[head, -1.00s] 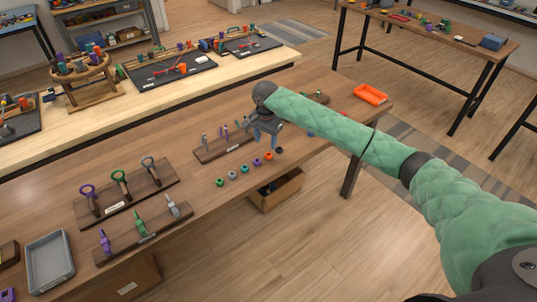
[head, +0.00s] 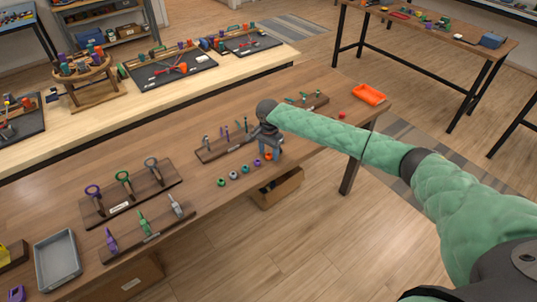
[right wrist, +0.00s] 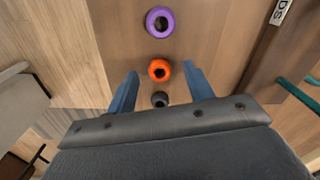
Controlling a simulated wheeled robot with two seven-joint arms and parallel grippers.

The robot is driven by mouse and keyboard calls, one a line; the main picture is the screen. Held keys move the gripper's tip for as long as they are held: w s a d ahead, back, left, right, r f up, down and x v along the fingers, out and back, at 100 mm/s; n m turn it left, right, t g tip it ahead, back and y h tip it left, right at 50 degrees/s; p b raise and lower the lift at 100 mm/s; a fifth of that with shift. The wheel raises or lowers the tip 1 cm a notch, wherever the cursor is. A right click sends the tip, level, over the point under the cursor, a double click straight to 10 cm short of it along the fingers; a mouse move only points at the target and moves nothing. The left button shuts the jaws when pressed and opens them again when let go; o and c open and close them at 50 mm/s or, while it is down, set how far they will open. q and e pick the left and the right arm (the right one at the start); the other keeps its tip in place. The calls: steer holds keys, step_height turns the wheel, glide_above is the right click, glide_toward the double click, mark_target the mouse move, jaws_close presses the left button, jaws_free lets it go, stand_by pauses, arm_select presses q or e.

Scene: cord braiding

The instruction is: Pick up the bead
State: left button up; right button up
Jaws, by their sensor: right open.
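A row of ring-shaped beads lies on the brown table. In the head view it runs from a green bead (head: 221,182) past a teal bead (head: 233,175) and a grey bead (head: 245,168) to a purple bead (head: 257,162) and an orange bead (head: 268,156). My right gripper (head: 270,152) is low over the row's right end, open and empty. In the right wrist view, the orange bead (right wrist: 151,69) shows between the open fingers of my right gripper (right wrist: 160,72). The purple bead (right wrist: 149,20) is above it and a dark bead (right wrist: 160,99) below. My left gripper is out of view.
Behind the row stands a wooden tool rack (head: 215,153). Two more racks and a grey tray (head: 57,262) are at the left. A red bead (head: 342,114) and an orange tray (head: 369,94) lie to the right. A cardboard box (head: 279,190) sits below the table edge.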

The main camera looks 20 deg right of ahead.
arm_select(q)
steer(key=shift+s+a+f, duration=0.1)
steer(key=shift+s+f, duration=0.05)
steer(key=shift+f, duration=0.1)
arm_select(e)
steer(key=shift+f, duration=0.3)
steer(key=c, duration=1)
steer(key=shift+c, duration=0.3)
steer(key=shift+r, duration=0.1)
